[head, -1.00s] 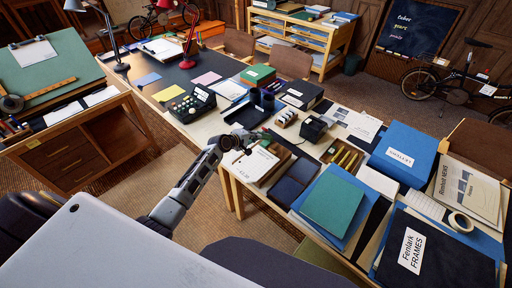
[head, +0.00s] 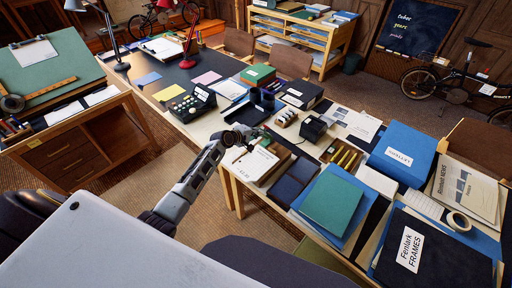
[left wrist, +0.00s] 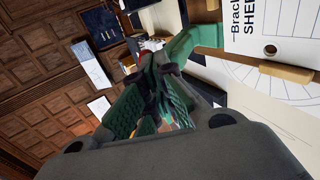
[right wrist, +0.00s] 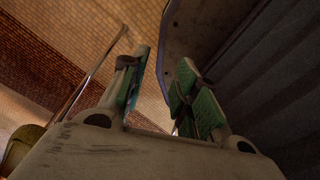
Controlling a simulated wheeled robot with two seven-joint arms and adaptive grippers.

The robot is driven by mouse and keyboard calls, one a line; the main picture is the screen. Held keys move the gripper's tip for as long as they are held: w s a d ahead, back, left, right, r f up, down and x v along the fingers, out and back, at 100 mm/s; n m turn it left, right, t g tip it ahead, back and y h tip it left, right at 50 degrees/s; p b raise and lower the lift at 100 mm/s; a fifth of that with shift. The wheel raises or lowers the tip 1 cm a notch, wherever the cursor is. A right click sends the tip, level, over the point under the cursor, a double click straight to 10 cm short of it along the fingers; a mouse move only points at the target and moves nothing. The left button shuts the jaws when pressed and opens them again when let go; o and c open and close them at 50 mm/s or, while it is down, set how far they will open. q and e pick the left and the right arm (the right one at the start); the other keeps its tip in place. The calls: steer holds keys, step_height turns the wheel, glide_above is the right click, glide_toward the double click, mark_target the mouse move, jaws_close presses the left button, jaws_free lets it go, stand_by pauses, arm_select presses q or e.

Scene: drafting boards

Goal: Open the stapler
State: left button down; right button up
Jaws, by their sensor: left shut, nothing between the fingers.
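A green object that looks like the stapler (left wrist: 203,37) lies just beyond my left fingertips in the left wrist view. My fingers partly cover it, and I cannot tell how far its arm is raised. In the head view it is small and mostly hidden by my left gripper (head: 240,136), which is at the table's near edge. My left gripper also shows in the left wrist view (left wrist: 156,88), its green-padded fingers shut with nothing between them. My right gripper (right wrist: 165,92) is open and empty, below and away from the tabletop.
A white labelled pad (head: 255,164) lies right beside my left gripper. Dark blue folders (head: 293,180), a green book (head: 333,201) and a pen tray (head: 342,155) fill the table to the right. A black keyed machine (head: 192,102) stands further left. Little tabletop is free.

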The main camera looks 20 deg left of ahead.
arm_select(q)
steer(key=shift+w+d+r, duration=0.1)
steer(key=shift+w+r, duration=0.2)
steer(key=shift+w, duration=0.05)
arm_select(e)
steer(key=shift+d+r, duration=0.15)
steer(key=shift+r, duration=0.05)
arm_select(q)
steer(key=shift+w+d+r+p, duration=0.2)
steer(key=shift+w+r, duration=0.1)
steer(key=shift+w, duration=0.15)
steer(key=shift+w+d+r+p, duration=0.1)
steer(key=shift+w+r+p, duration=0.1)
steer(key=shift+w+r, duration=0.15)
arm_select(e)
steer(key=shift+r, duration=0.25)
